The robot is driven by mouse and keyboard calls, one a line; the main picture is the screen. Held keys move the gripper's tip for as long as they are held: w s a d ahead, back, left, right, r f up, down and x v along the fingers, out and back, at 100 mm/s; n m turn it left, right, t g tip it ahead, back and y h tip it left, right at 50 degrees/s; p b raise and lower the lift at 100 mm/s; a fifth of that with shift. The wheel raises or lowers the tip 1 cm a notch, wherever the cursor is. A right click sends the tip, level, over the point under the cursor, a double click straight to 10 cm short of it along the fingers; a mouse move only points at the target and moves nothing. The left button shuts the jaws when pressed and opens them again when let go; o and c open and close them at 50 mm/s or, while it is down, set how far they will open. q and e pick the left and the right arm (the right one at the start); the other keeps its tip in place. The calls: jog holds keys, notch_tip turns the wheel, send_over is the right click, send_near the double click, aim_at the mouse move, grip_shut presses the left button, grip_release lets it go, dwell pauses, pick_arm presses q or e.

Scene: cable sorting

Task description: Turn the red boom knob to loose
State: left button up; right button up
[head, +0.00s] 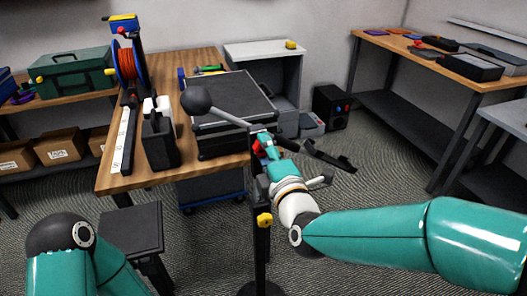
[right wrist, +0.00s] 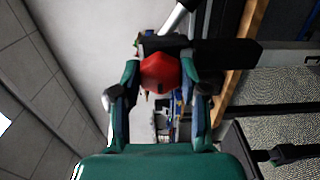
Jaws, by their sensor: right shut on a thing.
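The red boom knob (head: 257,148) sits at the top of a black stand (head: 261,243), where a silver boom (head: 230,117) with a dark ball (head: 196,100) on its end crosses it. My right gripper (head: 265,146) reaches the knob from the lower right and is shut on it. In the right wrist view the red knob (right wrist: 165,74) shows between the two fingers of the right gripper (right wrist: 160,95), with the dark clamp behind it. The fingers hide part of the knob in the head view. Of my left arm only links show at the lower left; its gripper is out of view.
A yellow knob (head: 264,220) is lower on the stand's post. Left of it is a wooden table (head: 122,178) with a black case (head: 233,95), an orange cable reel (head: 127,63) and a power strip (head: 124,140). A dark stool (head: 131,226) stands in front.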

jog(key=shift+s+a+f+n, duration=0.1)
jog(key=shift+a+f+n, duration=0.1)
jog(key=shift+n, duration=0.1)
jog(key=o, duration=1.1)
jog(key=shift+o, duration=0.3)
jog(key=shift+r, duration=0.15)
jog(key=shift+d, duration=0.1)
jog(key=v, duration=1.2)
